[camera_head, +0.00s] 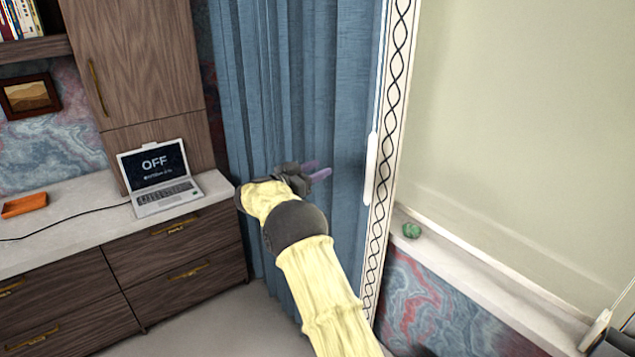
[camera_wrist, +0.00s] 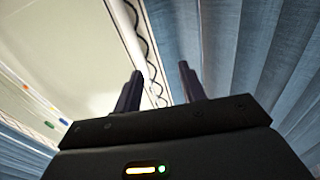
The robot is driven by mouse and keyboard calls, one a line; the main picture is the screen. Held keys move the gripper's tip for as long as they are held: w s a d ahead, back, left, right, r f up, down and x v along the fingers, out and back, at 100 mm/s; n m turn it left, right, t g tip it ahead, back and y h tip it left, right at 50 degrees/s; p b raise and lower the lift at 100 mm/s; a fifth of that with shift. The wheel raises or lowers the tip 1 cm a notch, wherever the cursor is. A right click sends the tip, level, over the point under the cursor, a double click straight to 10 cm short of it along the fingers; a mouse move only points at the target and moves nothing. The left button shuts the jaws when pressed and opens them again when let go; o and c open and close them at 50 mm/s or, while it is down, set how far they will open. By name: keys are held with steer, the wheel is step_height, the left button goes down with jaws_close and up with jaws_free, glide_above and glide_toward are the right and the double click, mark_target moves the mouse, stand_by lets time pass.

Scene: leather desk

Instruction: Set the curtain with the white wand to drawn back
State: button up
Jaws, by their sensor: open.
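The blue curtain (camera_head: 300,80) hangs in folds in the head view, with a white edge band (camera_head: 391,110) bearing a dark chain pattern. The white wand (camera_head: 371,168) stands upright beside that band, at the curtain's right edge. My gripper (camera_head: 318,170) is open and empty, in front of the curtain and left of the wand in the picture, apart from it. In the wrist view my gripper (camera_wrist: 159,82) shows two separated dark fingers, with the patterned band (camera_wrist: 140,40) above and between them and the curtain (camera_wrist: 225,45) to the right. I cannot clearly pick out the wand there.
A pale window area (camera_head: 510,120) lies right of the band, above a sill (camera_head: 480,280) with a small green object (camera_head: 411,230). At left, a laptop (camera_head: 160,180) and an orange box (camera_head: 24,205) stand on a drawer cabinet (camera_head: 100,230). The space around my gripper looks clear.

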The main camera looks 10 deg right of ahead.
step_height(320, 180, up, 4)
steer(key=a+n+t+y, duration=0.3)
steer(key=n+t+y, duration=0.4)
steer(key=t+y, duration=0.1)
steer(key=s+a+f+n+g+y, duration=0.1)
steer(key=s+a+f+n+y, duration=0.25)
steer(key=s+y, duration=0.25)
steer(key=s+f+n+g+y, duration=0.1)
steer(key=s+f+g, duration=0.3)
steer(key=s, duration=0.8)
steer(key=s+f+n+g+y, duration=0.1)
steer(key=s+f+g, duration=0.2)
steer(key=s, duration=0.9)
steer(key=s+d+f+n+g+y, duration=0.1)
steer(key=s+f+g, duration=0.3)
steer(key=s, duration=0.8)
step_height(320, 180, down, 2)
steer(key=shift+f+g, duration=0.1)
steer(key=shift+g, duration=0.2)
steer(key=shift+c, duration=0.4)
